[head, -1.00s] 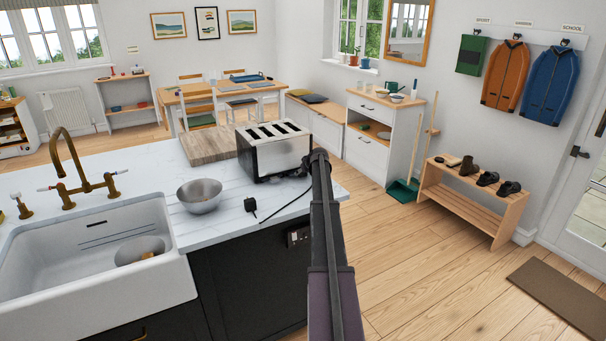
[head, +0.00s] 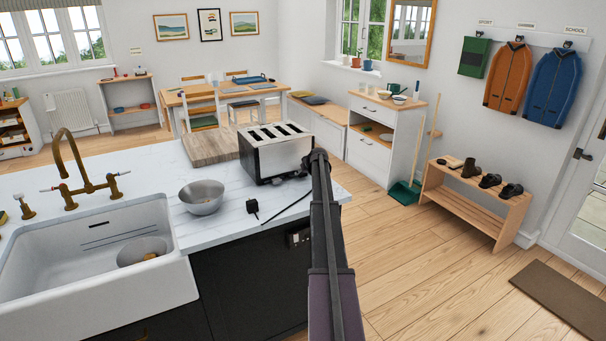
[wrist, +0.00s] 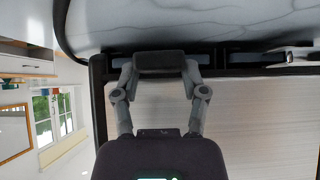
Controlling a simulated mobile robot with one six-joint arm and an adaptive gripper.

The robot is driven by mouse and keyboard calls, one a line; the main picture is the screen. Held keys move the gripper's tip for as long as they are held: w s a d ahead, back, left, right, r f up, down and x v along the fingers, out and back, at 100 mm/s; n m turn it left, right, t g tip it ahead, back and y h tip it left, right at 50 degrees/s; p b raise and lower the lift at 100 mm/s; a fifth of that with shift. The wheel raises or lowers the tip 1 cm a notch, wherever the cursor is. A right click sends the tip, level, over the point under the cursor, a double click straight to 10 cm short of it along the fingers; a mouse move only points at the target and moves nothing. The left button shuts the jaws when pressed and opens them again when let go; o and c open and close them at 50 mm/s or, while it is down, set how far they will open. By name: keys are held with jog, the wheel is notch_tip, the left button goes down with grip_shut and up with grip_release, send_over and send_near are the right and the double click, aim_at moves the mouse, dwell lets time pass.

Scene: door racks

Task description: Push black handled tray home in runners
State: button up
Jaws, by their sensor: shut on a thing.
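The steel toaster (head: 284,157) with black edges stands on the white marble counter near its right end. In the wrist view its brushed metal side (wrist: 245,120) lies just past my fingers, with a black band along the counter. My gripper (wrist: 160,66) is shut on the black tray handle (wrist: 160,61), a dark block between its fingers at the toaster's base. In the head view my gripper (head: 314,160) is at the toaster's right end, and my arm hides the handle. The tray body and runners are not visible, so I cannot tell how far in the tray is.
A metal bowl (head: 202,197) and the sink (head: 95,285) are to the left. A wooden board (head: 210,149) sits behind. Open floor lies to the right.

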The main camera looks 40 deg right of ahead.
jog(key=shift+w+d, duration=0.1)
jog(key=shift+w, duration=0.25)
jog(key=o, duration=1.2)
jog(key=shift+s, duration=0.1)
jog(key=shift+s+a, duration=0.65)
jog(key=shift+s, duration=1.55)
jog(key=shift+s+a, duration=0.6)
jog(key=shift+s, duration=1.6)
jog(key=shift+s+a, duration=0.65)
jog(key=shift+s, duration=1.55)
jog(key=shift+w+a, duration=0.1)
